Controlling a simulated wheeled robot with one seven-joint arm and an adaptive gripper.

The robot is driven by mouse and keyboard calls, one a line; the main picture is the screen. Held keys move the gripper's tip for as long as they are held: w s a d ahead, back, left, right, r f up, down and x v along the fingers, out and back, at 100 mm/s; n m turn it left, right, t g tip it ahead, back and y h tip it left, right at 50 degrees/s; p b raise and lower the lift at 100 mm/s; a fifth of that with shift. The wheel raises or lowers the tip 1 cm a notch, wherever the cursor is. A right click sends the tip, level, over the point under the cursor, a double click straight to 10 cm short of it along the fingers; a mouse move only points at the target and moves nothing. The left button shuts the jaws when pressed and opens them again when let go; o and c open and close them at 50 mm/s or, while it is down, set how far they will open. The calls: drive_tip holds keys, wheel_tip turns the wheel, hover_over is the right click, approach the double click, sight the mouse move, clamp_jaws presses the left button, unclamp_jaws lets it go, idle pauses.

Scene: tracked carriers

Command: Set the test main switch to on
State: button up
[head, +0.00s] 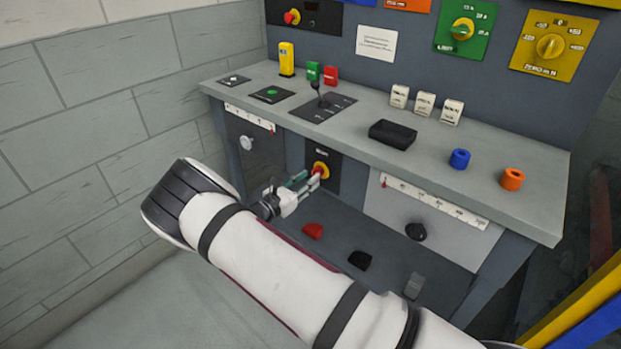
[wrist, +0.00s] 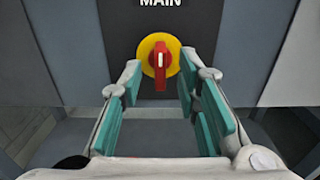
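The main switch is a red rotary handle on a round yellow plate, on a dark panel under the bench top; it shows in the head view (head: 320,170) and in the wrist view (wrist: 160,62). The word MAIN stands above it in the wrist view. Its handle points straight down there. My gripper (head: 305,182) is in front of the switch. In the wrist view my gripper (wrist: 160,92) has its teal-padded fingers apart, one to each side of the handle. Nothing is held between them. I cannot tell whether the fingertips reach the handle.
The bench top (head: 300,128) overhangs the switch panel. A round black knob (head: 415,231) is to the right on the front. Red (head: 313,230), black (head: 360,260) and grey (head: 414,285) pedals sit below. A joystick (head: 319,96) stands on top. A brick wall (head: 90,120) is at the left.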

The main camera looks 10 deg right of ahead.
drive_tip(key=shift+x, duration=1.05)
clamp_jaws()
drive_tip(key=shift+m, duration=0.4)
drive_tip(key=m+p, duration=0.1)
drive_tip(key=m, duration=1)
drive_tip(key=m+p, duration=0.1)
drive_tip(key=m, duration=0.4)
drive_tip(key=shift+s+f+m+p, duration=0.25)
drive_tip(key=shift+f+m+p, duration=0.05)
drive_tip(key=shift+m+p, duration=0.1)
